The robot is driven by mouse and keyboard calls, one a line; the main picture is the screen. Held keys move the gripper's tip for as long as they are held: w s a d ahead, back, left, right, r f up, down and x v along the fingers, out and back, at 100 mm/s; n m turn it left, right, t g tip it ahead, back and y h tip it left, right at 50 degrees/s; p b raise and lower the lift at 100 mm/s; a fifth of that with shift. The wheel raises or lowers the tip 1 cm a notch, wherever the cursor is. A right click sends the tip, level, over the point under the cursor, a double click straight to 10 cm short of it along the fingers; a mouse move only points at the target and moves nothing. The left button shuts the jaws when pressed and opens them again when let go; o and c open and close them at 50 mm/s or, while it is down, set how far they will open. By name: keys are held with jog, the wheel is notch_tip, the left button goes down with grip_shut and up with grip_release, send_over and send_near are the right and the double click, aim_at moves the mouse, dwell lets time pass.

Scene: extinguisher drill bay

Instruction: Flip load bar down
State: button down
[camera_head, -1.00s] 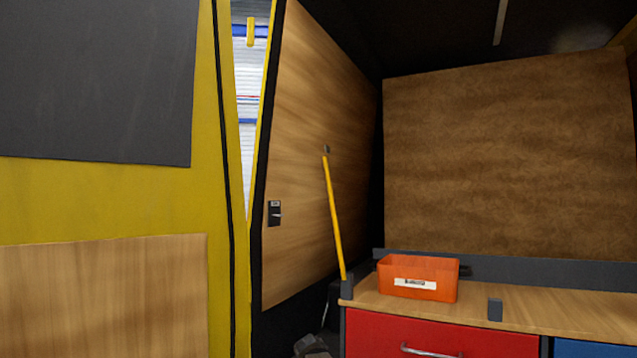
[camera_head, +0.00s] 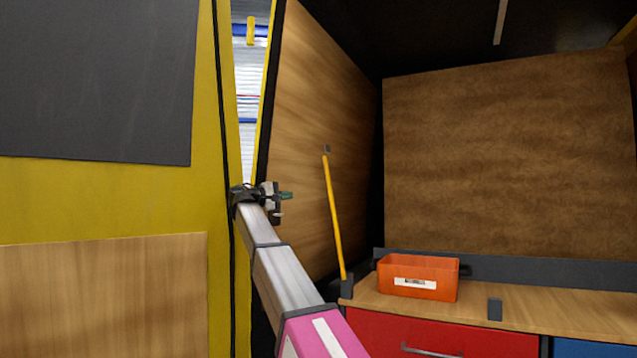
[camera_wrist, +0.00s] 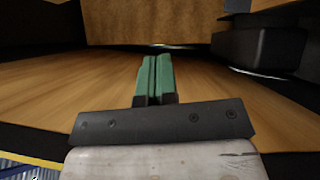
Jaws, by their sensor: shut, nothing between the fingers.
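The load bar (camera_head: 334,218) is a thin yellow bar with a dark grey tip. It stands nearly upright, leaning slightly left, with its lower end at a dark bracket (camera_head: 347,286) on the worktop's left end. My gripper (camera_head: 287,195) is in front of the wooden side panel, left of the bar's upper half in the picture and visibly apart from it. Its green fingers (camera_wrist: 155,79) are shut together with nothing between them in the wrist view. The yellow bar cannot be made out in the wrist view.
An orange bin (camera_head: 417,278) sits on the wooden worktop (camera_head: 540,308), right of the bar's foot. A small dark block (camera_head: 495,309) stands at the front edge. Red drawers (camera_head: 440,338) are below. A yellow door frame (camera_head: 222,260) is left of my arm. A black fixture (camera_wrist: 262,45) shows in the wrist view.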

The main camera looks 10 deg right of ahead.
jog(key=shift+h, duration=0.5)
jog(key=r, duration=0.2)
jog(key=a+r, duration=0.1)
jog(key=r, duration=0.1)
jog(key=shift+s+r, duration=0.1)
jog(key=shift+s, duration=0.3)
jog(key=s+d+x, duration=0.1)
jog(key=s+x, duration=0.1)
jog(key=x, duration=1)
jog(key=shift+s+d+r, duration=0.15)
jog(key=shift+d, duration=0.2)
